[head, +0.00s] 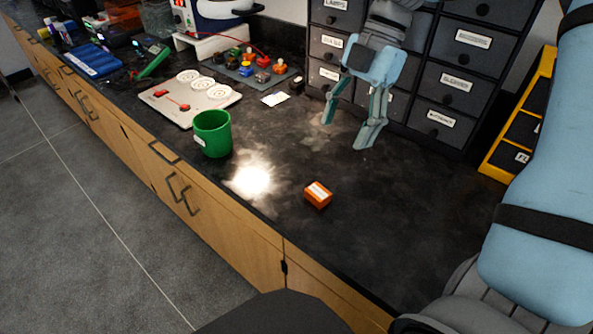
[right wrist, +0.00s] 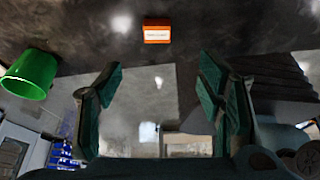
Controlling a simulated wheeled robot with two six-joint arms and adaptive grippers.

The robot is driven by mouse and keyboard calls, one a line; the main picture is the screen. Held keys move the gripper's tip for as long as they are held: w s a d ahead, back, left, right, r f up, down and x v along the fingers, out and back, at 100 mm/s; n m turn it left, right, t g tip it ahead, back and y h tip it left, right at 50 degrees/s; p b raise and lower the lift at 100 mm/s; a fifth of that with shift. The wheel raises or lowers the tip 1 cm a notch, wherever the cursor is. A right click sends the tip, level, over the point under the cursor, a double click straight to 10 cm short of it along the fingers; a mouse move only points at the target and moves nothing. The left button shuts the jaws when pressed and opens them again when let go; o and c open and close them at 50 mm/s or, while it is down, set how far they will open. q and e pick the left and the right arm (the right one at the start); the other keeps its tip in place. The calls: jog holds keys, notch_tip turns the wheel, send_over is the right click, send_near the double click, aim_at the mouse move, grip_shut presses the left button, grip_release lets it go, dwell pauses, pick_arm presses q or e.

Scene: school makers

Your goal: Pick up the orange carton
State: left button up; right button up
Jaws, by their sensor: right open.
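The orange carton (head: 318,195) is a small box with a white label, lying on the black countertop (head: 380,215) near its front edge. In the right wrist view the carton (right wrist: 157,31) is at the top, a little left of centre, beyond the fingertips. My right gripper (head: 352,128) is open and empty, pointing down above the counter behind the carton and apart from it. Its two fingers (right wrist: 162,85) also show in the right wrist view with nothing between them. My left gripper is not in view.
A green cup (head: 212,134) stands left of the carton; it also shows in the right wrist view (right wrist: 30,75). Dark labelled drawers (head: 455,75) stand close behind the gripper. A yellow rack (head: 520,125) is at the right. The counter around the carton is clear.

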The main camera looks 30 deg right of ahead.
jog(key=b, duration=0.3)
send_near(317, 192)
jog(key=s+f, duration=0.1)
jog(key=b+x, duration=0.1)
jog(key=x, duration=0.1)
jog(key=b+x, duration=0.1)
jog(key=x, duration=0.2)
jog(key=w+b+x, duration=0.1)
jog(key=x, duration=0.1)
jog(key=shift+a+f, duration=0.35)
jog(key=shift+f, duration=0.05)
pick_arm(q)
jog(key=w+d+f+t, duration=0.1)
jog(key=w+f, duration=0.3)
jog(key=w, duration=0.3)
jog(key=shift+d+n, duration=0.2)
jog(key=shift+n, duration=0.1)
pick_arm(e)
jog(key=shift+c, duration=0.2)
jog(key=c, duration=0.9)
